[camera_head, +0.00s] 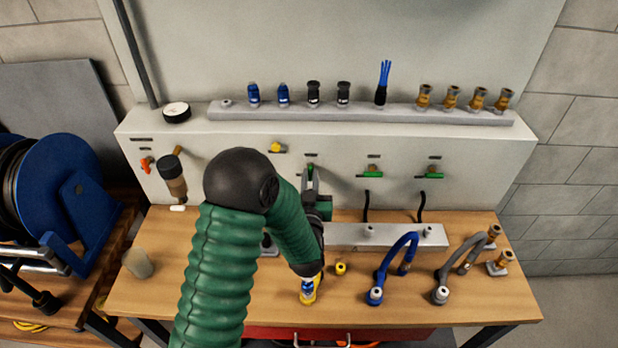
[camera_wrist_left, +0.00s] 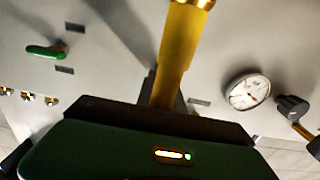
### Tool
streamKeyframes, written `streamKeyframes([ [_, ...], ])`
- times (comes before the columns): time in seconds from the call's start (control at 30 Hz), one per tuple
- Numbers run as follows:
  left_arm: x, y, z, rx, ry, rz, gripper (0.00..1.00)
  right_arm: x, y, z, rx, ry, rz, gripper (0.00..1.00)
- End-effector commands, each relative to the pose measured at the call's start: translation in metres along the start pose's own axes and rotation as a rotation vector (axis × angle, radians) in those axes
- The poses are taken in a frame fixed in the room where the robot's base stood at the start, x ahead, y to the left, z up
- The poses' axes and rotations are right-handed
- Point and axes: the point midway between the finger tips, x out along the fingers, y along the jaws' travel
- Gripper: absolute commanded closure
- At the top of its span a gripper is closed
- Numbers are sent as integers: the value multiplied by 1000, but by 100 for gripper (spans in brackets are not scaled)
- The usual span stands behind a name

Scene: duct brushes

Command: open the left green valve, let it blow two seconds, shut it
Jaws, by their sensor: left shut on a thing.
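Three green valves sit in a row on the light panel. The left green valve (camera_head: 311,170) has its handle pointing roughly up and down, while the middle (camera_head: 373,174) and right (camera_head: 434,175) handles lie level. My left gripper (camera_head: 312,188) is at the left valve, shut on its handle, with its jaws and my green arm hiding part of it. In the left wrist view one level green handle (camera_wrist_left: 46,51) shows apart from the gripper, and the grip itself is hidden behind the gripper body. My right gripper is not in view.
A yellow valve (camera_head: 277,147) and an orange one (camera_head: 146,163) are left on the panel. A rail (camera_head: 360,115) with several fittings runs above. Hoses, including a blue one (camera_head: 394,262), stand on the bench. A yellow bar (camera_wrist_left: 178,50) crosses the wrist view close up, beside a gauge (camera_wrist_left: 247,92).

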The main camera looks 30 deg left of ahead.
Motion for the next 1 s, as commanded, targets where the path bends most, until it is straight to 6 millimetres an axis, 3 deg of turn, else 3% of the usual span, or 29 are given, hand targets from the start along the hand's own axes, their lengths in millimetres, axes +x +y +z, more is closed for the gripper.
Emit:
streamKeyframes([
  [0.47,0,-2,0,72,1,-7,100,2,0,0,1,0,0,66],
  [1.0,0,1,1,516,-1,-4,100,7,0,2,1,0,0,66],
])
